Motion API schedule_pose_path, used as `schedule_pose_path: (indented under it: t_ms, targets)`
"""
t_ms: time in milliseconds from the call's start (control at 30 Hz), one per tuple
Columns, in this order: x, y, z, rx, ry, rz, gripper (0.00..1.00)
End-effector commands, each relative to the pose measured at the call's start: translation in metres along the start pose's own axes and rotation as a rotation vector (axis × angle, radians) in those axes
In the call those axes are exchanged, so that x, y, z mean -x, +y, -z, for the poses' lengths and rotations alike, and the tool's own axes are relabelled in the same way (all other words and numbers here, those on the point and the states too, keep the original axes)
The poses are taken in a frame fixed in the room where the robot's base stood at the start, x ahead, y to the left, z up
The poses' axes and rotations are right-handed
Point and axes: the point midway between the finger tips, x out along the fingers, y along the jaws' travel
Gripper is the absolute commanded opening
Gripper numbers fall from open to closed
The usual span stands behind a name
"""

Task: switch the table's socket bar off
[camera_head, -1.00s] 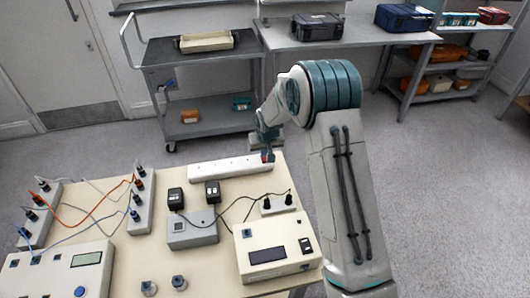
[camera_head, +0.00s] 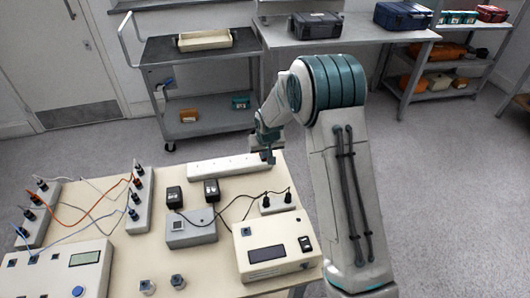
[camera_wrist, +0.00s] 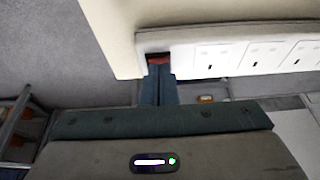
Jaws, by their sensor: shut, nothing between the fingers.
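The white socket bar (camera_head: 222,165) lies along the far edge of the table (camera_head: 165,258). It also shows in the wrist view (camera_wrist: 235,58), with a row of sockets and a dark recess with a red switch (camera_wrist: 158,60) at its end. My gripper (camera_head: 268,158) is at the right end of the bar. In the wrist view its shut, empty fingers (camera_wrist: 158,80) reach up to the red switch and partly cover it. I cannot tell whether they touch it or which way the switch is tipped.
Two black adapters (camera_head: 192,195), a grey box (camera_head: 191,230) and a white meter (camera_head: 275,250) stand on the table. A small socket block (camera_head: 276,203) with black plugs is near the right edge. Cabled socket strips (camera_head: 140,200) are at left. A grey cart (camera_head: 200,85) stands behind.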

Motion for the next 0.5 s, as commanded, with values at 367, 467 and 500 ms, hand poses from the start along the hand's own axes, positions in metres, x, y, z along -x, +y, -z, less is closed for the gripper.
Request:
schedule_pose_path:
  t_ms: [367, 467, 500]
  targets:
    - [0.058, 0.0, 0.011, -0.001, 0.005, 0.0, 0.0]
    - [0.078, 0.001, 0.011, -0.001, 0.005, 0.0, 0.0]
    - [0.086, 0.001, 0.01, -0.001, 0.006, -0.001, 0.0]
